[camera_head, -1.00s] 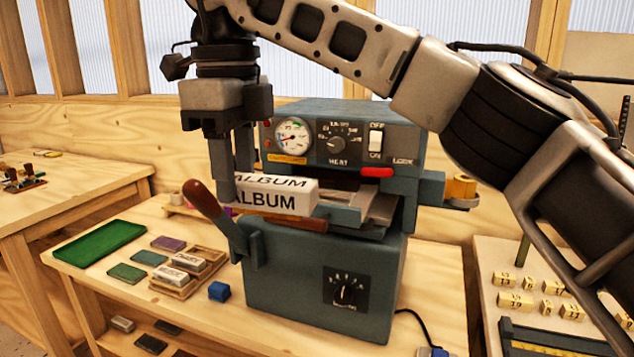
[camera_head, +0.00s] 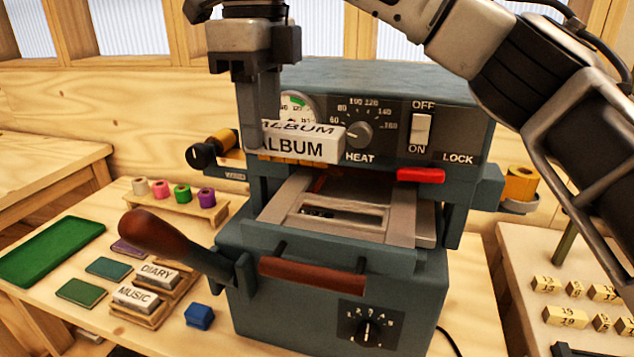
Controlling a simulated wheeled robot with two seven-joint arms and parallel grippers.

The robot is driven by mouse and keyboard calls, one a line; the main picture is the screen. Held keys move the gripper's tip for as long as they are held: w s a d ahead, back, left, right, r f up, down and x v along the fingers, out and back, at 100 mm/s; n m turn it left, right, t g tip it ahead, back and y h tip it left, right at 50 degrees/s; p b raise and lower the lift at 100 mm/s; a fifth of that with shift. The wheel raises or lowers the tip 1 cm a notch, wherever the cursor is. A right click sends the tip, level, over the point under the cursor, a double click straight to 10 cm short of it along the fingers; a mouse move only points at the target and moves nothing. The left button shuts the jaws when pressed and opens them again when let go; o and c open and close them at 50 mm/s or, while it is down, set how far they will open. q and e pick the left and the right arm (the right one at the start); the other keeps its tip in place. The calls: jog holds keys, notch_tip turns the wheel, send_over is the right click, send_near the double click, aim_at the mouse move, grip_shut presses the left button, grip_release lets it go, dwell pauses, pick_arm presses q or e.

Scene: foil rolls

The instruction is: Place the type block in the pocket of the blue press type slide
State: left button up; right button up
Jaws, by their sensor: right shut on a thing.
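The white type block marked ALBUM (camera_head: 305,146) is held up in front of the blue-grey press's dial panel. My right gripper (camera_head: 264,130) points down and is shut on the block's left end. The press (camera_head: 380,75) stands on the wooden table. Its type slide (camera_head: 335,207) is a grey metal frame with a rectangular pocket, in the press opening, below and right of the held block. The block is apart from the slide. The pocket's inside is dark and only partly seen. My left gripper is not in view.
The press's lever with a brown knob (camera_head: 155,236) sticks out at the left, and a brown bar handle (camera_head: 312,276) crosses the front. A wooden holder bears DIARY (camera_head: 160,275) and MUSIC (camera_head: 136,297) blocks. A blue cube (camera_head: 199,316) and green tray (camera_head: 50,250) lie left; foil rolls (camera_head: 183,192) stand behind.

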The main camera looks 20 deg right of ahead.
aim_at(315, 158)
jog(key=d+f, duration=0.6)
jog(key=f, duration=0.3)
jog(key=shift+w+d+f, duration=0.2)
jog(key=shift+w+f, duration=0.1)
jog(key=shift+f, duration=0.5)
jog(key=o, duration=1.2)
notch_tip(315, 158, up, 13)
jog(key=shift+f+p, duration=0.1)
jog(key=shift+p, duration=0.55)
